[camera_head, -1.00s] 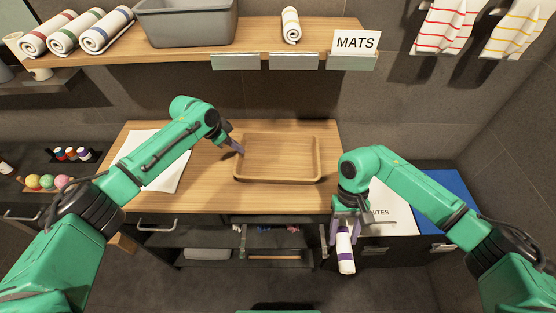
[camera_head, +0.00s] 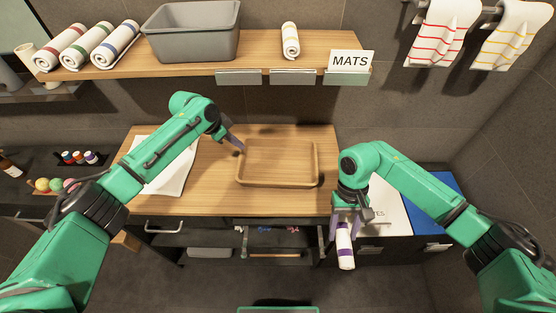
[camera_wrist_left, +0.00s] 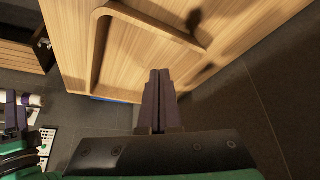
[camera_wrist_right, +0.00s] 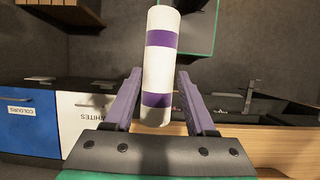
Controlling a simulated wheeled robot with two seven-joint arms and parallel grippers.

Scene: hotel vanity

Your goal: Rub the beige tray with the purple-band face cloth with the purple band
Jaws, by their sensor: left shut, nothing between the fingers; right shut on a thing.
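The beige tray (camera_head: 277,186) lies flat on the wooden vanity top; its rim also shows in the left wrist view (camera_wrist_left: 150,22). The purple-band face cloth (camera_head: 345,250) is a white roll with purple bands. My right gripper (camera_head: 345,222) is shut on it and holds it in front of the counter's right front corner, right of and below the tray in the head view. The cloth also shows between the fingers in the right wrist view (camera_wrist_right: 158,70). My left gripper (camera_head: 240,148) is shut and empty at the tray's left rim; I cannot tell whether it touches.
A white towel or mat (camera_head: 170,178) lies on the counter's left side. The shelf (camera_head: 200,60) above holds rolled cloths and a grey bin (camera_head: 192,38). White and blue (camera_head: 437,190) bins stand at the right. The tray's inside is clear.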

